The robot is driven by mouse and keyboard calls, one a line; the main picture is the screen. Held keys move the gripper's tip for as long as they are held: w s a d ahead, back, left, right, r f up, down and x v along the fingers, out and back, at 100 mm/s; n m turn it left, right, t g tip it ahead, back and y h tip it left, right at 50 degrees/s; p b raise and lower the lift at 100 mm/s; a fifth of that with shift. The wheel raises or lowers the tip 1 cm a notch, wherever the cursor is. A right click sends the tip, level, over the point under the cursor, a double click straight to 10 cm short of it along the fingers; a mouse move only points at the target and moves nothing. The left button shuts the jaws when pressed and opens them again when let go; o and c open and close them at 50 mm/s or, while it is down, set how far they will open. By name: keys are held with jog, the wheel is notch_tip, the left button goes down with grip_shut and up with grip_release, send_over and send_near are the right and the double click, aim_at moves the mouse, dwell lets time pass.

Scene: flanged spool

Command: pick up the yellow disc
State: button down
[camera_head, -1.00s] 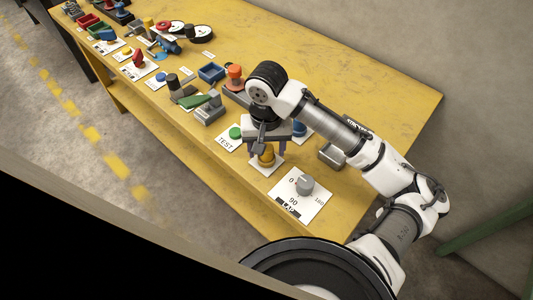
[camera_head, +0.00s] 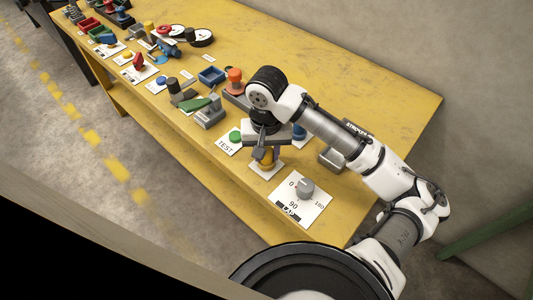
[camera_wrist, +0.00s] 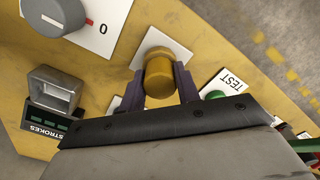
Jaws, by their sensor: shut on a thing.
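The yellow disc (camera_wrist: 158,77), a dark yellow round piece, sits between the two dark fingers of my gripper (camera_wrist: 160,88) in the wrist view. The fingers press on it from both sides. In the head view the yellow piece (camera_head: 266,162) shows below my gripper (camera_head: 266,155), partly hidden by the fingers. A white square plate (camera_wrist: 153,42) lies under it. I cannot tell whether there is a gap between piece and plate.
A grey knob (camera_head: 305,186) on a white dial card stands in front. A green button (camera_head: 235,136) with a TEST card is close on the left. A grey counter box (camera_wrist: 54,90) is on the other side. Many parts crowd the far table; its right back is bare.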

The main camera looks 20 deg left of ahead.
notch_tip(320, 180, up, 20)
dwell(0.4)
jog(key=shift+d+f, duration=0.1)
jog(key=shift+f, duration=0.05)
dwell(0.9)
